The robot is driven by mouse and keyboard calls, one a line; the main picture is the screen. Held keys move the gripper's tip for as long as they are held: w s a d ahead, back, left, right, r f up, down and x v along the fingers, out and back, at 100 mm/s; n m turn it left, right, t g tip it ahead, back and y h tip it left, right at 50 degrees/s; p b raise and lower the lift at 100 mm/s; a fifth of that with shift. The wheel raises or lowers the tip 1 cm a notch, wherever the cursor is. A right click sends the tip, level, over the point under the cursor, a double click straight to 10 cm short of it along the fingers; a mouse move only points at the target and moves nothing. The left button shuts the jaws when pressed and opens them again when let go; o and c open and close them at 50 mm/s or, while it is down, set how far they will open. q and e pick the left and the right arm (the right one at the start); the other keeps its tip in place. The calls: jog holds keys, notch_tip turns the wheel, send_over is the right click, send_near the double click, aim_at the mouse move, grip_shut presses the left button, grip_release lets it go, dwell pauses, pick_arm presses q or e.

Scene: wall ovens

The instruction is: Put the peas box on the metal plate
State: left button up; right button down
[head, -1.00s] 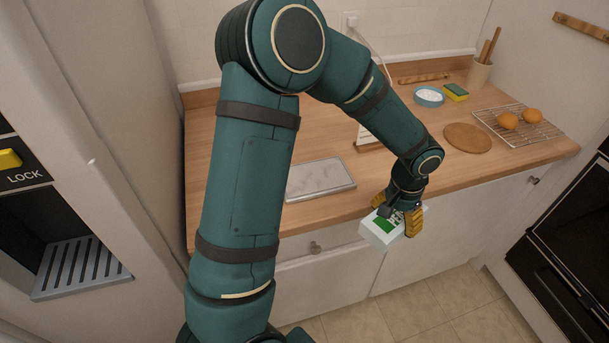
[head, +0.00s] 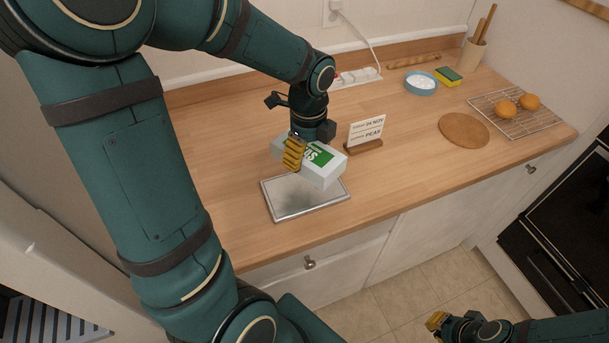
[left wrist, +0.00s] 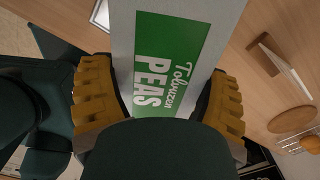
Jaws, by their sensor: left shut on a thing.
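The peas box (head: 322,170) is white with a green label; its lettering reads PEAS in the left wrist view (left wrist: 165,60). My left gripper (head: 296,152) is shut on it, with yellow fingers on both sides of the box in the left wrist view (left wrist: 158,105). In the head view the box is over the back part of the metal plate (head: 298,196), a flat grey rectangle on the counter. Whether the box touches the plate I cannot tell. My right gripper (head: 437,321) shows at the bottom right, away from the counter; its opening is unclear.
A small sign reading PEAS (head: 366,131) stands on a wooden base right of the box. A power strip (head: 356,77), a blue bowl (head: 421,83), a sponge (head: 448,76), a round board (head: 464,130) and a rack (head: 519,122) with buns are further right. The counter's front middle is clear.

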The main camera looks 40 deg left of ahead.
aim_at(305, 188)
pick_arm(q)
jog(key=shift+a+r+m, duration=0.2)
jog(key=shift+a+m, duration=0.1)
jog(key=shift+a, duration=0.05)
jog(key=shift+s+a+f, duration=0.1)
jog(key=shift+f, duration=0.1)
notch_tip(305, 188, down, 10)
jog(key=shift+r+b, duration=0.25)
jog(key=shift+b, duration=0.9)
jog(key=o, duration=1.1)
jog(key=shift+f, duration=0.1)
jog(key=shift+o, duration=0.2)
notch_tip(305, 188, up, 11)
jog(key=p, duration=0.2)
jog(key=shift+p, duration=0.3)
jog(key=shift+r, duration=0.65)
